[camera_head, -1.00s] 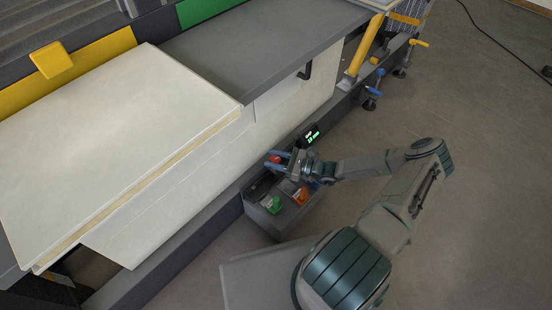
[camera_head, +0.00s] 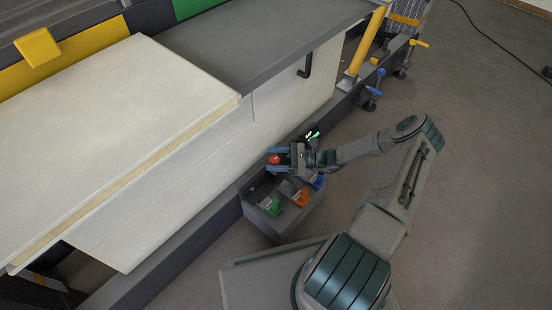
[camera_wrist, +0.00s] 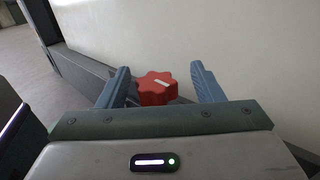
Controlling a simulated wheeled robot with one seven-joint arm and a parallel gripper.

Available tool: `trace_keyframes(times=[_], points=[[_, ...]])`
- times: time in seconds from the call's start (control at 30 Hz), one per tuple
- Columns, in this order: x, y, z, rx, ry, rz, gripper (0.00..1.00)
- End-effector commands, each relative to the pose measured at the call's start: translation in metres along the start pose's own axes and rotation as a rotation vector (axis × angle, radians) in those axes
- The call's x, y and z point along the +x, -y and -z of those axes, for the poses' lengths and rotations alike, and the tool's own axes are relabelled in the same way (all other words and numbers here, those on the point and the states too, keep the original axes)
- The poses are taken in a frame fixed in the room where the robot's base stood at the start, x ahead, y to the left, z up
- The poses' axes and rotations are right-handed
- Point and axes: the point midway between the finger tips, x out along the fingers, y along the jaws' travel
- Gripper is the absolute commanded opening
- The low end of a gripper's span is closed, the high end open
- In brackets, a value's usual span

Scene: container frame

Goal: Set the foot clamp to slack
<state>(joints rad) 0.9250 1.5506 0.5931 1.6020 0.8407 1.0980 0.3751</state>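A red lobed knob (camera_head: 273,160) sits low by the white panel, above a grey box; it also shows in the wrist view (camera_wrist: 157,88), with a pale mark on its top. My gripper (camera_head: 274,160) is open, its blue fingers on either side of the knob. In the wrist view, my gripper (camera_wrist: 161,85) shows gaps between the knob and both fingers. A small dark display (camera_head: 312,135) with green text is just behind the gripper; its text is too small to read. I cannot tell which part is labelled the foot clamp.
The grey box (camera_head: 262,221) carries a green pedal (camera_head: 270,206), an orange pedal (camera_head: 299,197) and a blue pedal (camera_head: 317,181). The white panel (camera_head: 190,165) stands close behind the knob. Blue (camera_head: 372,91) and yellow (camera_head: 417,43) handles are further right.

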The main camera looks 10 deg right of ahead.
Motion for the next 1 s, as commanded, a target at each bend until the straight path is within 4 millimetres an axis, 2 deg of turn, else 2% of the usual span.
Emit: trace_keyframes(times=[0.2,0.33,0.8,1.0], points=[[0.001,-0.002,0.0,0.001,0.002,-0.006,0.6],[-0.012,-0.002,-0.001,0.002,0.001,-0.006,0.6],[-0.113,0.001,-0.001,0.0,-0.001,-0.002,0.6],[-0.134,0.001,0.0,0.0,0.002,-0.001,0.6]])
